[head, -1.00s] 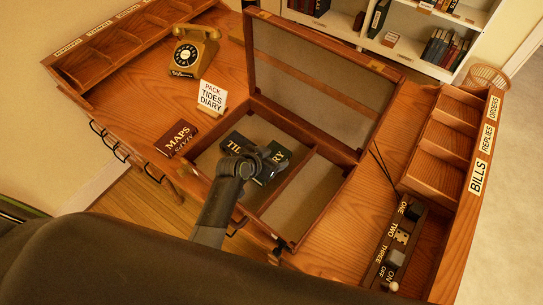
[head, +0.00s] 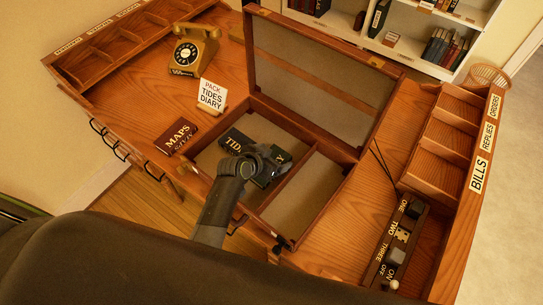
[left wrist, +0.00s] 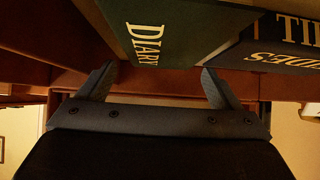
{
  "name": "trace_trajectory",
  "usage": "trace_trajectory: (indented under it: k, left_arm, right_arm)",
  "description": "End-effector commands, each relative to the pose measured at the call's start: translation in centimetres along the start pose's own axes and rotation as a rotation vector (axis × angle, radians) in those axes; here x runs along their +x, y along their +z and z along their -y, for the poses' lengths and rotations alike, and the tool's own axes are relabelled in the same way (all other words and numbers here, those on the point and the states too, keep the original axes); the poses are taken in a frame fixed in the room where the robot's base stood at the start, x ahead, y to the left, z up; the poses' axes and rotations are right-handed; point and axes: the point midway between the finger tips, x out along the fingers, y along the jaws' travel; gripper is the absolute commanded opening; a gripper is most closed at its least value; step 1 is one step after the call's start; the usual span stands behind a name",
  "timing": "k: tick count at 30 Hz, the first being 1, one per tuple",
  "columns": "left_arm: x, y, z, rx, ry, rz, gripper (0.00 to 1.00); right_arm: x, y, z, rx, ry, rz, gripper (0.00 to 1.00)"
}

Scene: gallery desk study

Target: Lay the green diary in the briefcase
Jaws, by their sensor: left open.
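The green diary (head: 263,181) lies in the left compartment of the open briefcase (head: 287,197), at the right end of the navy Tides book (head: 233,139). My left gripper (head: 270,158) is over the diary and hides part of it in the head view. In the left wrist view the diary (left wrist: 155,30) is just beyond the open fingers (left wrist: 160,84), with the Tides book (left wrist: 285,45) to its right. I cannot tell whether the fingers touch the diary. My right gripper is not in view.
The briefcase lid (head: 315,75) stands open at the back. A red Maps book (head: 177,136), a sign card (head: 212,95) and a telephone (head: 194,50) are to the left. A switch box (head: 400,240) is at right. The right compartment (head: 303,190) is empty.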

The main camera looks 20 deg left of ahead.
Motion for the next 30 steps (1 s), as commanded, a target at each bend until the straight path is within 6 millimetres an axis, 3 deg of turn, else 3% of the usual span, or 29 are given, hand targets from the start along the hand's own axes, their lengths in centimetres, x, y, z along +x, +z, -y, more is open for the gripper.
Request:
trace_trajectory:
  k: [1, 8, 24, 30]
  left_arm:
    - [0.0, 1.0, 0.0, -0.004, 0.003, 0.023, 0.90]
    - [-1.6, 0.1, 0.0, -0.003, 0.002, 0.021, 0.90]
    - [-10.1, -0.5, 0.0, -0.002, 0.001, 0.009, 0.90]
    - [-12.1, -0.6, 0.0, -0.001, 0.001, 0.009, 0.90]
  right_arm:
    - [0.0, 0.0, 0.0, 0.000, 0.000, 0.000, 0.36]
    - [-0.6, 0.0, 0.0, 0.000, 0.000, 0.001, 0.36]
    - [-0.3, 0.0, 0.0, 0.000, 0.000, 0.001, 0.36]
    - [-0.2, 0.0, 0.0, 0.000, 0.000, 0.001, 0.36]
